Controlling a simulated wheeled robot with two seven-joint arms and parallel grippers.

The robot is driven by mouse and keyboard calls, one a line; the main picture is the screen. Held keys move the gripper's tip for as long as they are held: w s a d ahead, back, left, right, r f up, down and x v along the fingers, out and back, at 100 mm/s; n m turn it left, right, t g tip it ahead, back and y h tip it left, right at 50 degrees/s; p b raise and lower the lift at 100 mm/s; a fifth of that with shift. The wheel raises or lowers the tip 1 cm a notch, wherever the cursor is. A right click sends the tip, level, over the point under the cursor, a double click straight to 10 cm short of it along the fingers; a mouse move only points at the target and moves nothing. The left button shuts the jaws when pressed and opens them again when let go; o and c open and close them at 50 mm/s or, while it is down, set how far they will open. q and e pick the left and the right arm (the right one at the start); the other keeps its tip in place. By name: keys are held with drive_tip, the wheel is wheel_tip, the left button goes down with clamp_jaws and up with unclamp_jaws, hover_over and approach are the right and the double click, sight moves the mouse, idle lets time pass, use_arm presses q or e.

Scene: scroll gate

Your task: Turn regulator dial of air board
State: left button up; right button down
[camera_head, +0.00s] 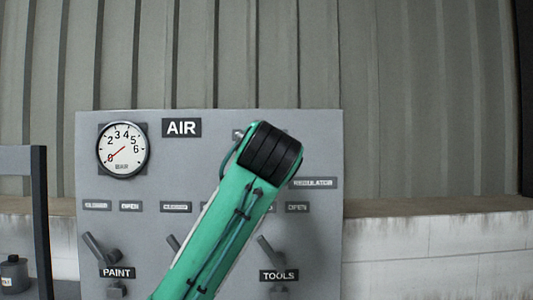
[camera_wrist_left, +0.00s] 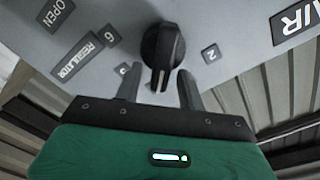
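The regulator dial (camera_wrist_left: 162,50), a round black knob with a raised ridge, shows in the left wrist view on the grey air board. Its ridge points down between the two dark fingers of my left gripper (camera_wrist_left: 159,72). The fingers are apart, one on each side of the ridge; I cannot tell whether they touch it. In the head view my green left arm covers the dial and the gripper. The air board (camera_head: 95,190) stands ahead with an AIR sign (camera_head: 181,128) and a round gauge (camera_head: 123,149), its red needle near 0. My right gripper is not in view.
The board's lower part has grey levers, one by the PAINT label (camera_head: 117,273) and one by the TOOLS label (camera_head: 279,275). A REGULATOR label (camera_head: 313,183) sits right of my arm. A corrugated wall (camera_head: 420,100) rises behind, above a pale block wall (camera_head: 440,250).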

use_arm(q)
drive_tip(key=s+b, duration=0.7)
drive_tip(key=s, duration=0.6)
drive_tip(key=shift+s, duration=0.4)
drive_tip(key=shift+f, duration=0.1)
